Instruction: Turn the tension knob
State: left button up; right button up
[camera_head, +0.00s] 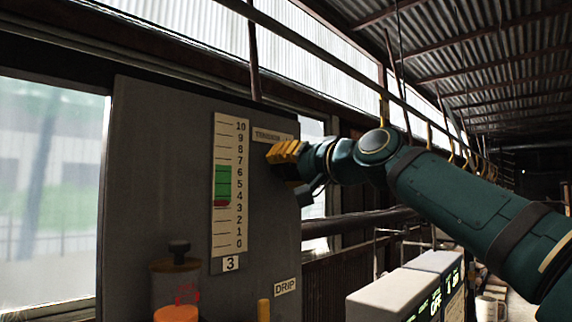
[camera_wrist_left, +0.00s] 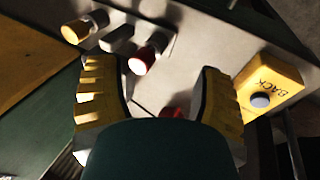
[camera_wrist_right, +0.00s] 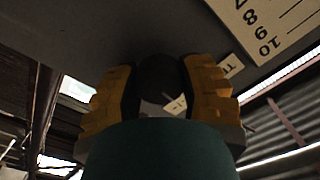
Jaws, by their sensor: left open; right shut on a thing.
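The tension knob (camera_wrist_right: 158,78) is a dark round shape between the fingers of my right gripper (camera_wrist_right: 158,95) in the right wrist view. My right gripper, also in the head view (camera_head: 283,155), is shut on it at the grey panel, just below the tension label (camera_head: 272,137). In the head view the knob is hidden by the fingers. Left of it, the scale (camera_head: 230,140) runs from 0 to 10, with a green and red bar (camera_head: 222,183) between about 3 and 6. My left gripper (camera_wrist_left: 160,95) is open in the left wrist view, above a control panel with a red-tipped knob (camera_wrist_left: 148,55).
A pale box with green displays (camera_head: 400,290) stands at lower right. A yellow BACK box (camera_wrist_left: 268,85) sits beside my left gripper.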

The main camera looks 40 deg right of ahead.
jog(key=shift+m, duration=0.6)
jog(key=o, duration=1)
jog(key=shift+c, duration=0.2)
jog(key=shift+o, duration=1.1)
jog(key=shift+w, duration=0.2)
jog(key=shift+s, duration=0.1)
jog(key=s, duration=1.2)
jog(key=shift+d, duration=0.45)
